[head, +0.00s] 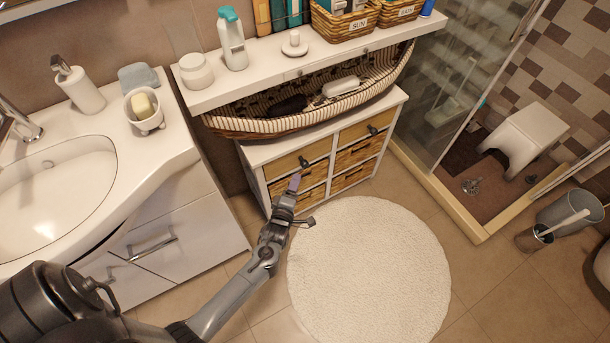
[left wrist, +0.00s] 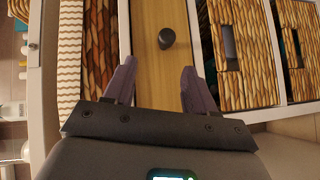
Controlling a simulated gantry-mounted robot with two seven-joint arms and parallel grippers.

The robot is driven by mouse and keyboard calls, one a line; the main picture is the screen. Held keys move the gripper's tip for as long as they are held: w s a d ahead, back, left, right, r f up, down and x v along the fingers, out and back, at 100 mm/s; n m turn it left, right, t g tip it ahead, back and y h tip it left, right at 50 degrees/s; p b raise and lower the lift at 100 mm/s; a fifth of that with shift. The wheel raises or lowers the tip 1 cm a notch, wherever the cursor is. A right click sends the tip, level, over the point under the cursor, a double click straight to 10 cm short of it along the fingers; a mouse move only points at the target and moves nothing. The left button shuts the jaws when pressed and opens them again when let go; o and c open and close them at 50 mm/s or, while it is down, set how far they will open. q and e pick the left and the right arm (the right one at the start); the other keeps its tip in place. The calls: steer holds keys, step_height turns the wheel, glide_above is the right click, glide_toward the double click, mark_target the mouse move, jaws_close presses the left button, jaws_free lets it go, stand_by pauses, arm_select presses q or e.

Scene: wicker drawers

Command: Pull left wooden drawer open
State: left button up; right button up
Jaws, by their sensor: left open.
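The left wooden drawer (head: 285,164) is the upper left front of the white cabinet, with a dark round knob (head: 304,163). It looks shut. In the left wrist view its plain wooden front (left wrist: 150,80) runs up the middle, with the knob (left wrist: 167,38) just beyond the fingertips. My left gripper (head: 295,183) is in front of this drawer, near the knob. In the left wrist view the gripper (left wrist: 158,68) is open and empty, its two purple fingers apart, and the knob lies between their lines without visible contact. My right gripper is not in view.
Wicker drawers (head: 312,179) sit below, and another wooden drawer (head: 352,134) is to the right. A long wicker basket (head: 235,125) stands on the cabinet under a white shelf (head: 225,90). The sink cabinet (head: 195,225) is at left. A round white rug (head: 370,270) covers open floor.

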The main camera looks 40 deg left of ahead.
mark_target(303, 167)
arm_select(q)
steer(key=b+x, duration=0.2)
steer(key=x, duration=0.2)
steer(key=b+x, duration=0.2)
steer(key=x, duration=0.2)
steer(key=f+b+x, duration=0.1)
steer(key=b+x, duration=0.1)
steer(key=x, duration=0.1)
steer(key=shift+w+d, duration=0.15)
steer(key=shift+w, duration=0.3)
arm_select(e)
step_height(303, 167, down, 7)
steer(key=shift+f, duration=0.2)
arm_select(q)
jaws_close()
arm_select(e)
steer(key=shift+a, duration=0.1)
